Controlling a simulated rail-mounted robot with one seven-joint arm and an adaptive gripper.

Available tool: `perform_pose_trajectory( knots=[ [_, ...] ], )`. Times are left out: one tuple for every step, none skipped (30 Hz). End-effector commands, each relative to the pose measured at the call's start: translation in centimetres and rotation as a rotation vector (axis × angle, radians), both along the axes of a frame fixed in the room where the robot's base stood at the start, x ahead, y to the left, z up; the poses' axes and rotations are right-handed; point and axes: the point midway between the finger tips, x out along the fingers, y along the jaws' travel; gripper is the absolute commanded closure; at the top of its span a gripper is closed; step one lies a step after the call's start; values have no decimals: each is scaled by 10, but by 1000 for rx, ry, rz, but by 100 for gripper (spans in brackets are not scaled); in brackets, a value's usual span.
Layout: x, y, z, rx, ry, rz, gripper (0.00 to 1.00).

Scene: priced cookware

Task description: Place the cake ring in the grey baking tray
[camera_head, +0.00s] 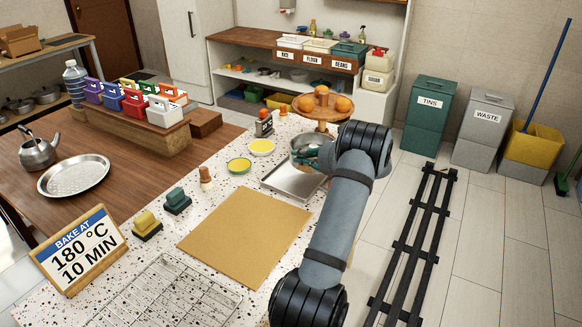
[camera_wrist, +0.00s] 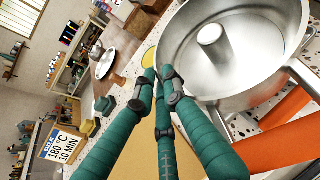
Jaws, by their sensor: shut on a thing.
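The cake ring (camera_wrist: 245,45) is a round silver pan with a central tube. It fills the upper right of the wrist view and shows partly behind my arm in the head view (camera_head: 300,143). My gripper (camera_wrist: 160,77) has teal fingers, shut on the near rim of the cake ring. In the head view the gripper (camera_head: 312,161) is mostly hidden by my wrist. The grey baking tray (camera_head: 290,182) is a shallow rectangle on the speckled counter, just in front of the ring. Its far right part is hidden by my arm. I cannot tell the ring's height above it.
A tan mat (camera_head: 245,232) and a wire rack (camera_head: 165,292) lie nearer on the counter. Yellow-filled bowls (camera_head: 261,147) stand left of the tray. A wooden stand with oranges (camera_head: 322,104) stands close behind the ring. Small stamps (camera_head: 176,201) stand at the left.

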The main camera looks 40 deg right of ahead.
Motion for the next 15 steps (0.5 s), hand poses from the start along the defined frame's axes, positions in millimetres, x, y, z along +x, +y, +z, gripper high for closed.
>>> perform_pose_trajectory(
  knots=[
    [12,6,-5,3,0,2,100],
    [18,8,-8,2,0,2,100],
    [25,10,-13,0,0,1,100],
    [30,12,-17,1,-1,0,100],
    [34,13,-20,-1,0,0,100],
    [40,15,-23,-1,-1,-1,100],
    [43,16,-25,-1,-1,-1,100],
    [46,17,-27,-1,-1,-1,100],
    [49,18,-29,-1,-2,-3,100],
    [50,18,-30,-1,-2,-3,100],
    [51,18,-31,-1,-2,-4,100],
    [51,19,-34,-2,-1,-4,100],
    [52,19,-37,0,0,-3,100],
    [52,19,-41,1,1,-4,100],
    [52,19,-47,2,0,-4,100]
  ],
)
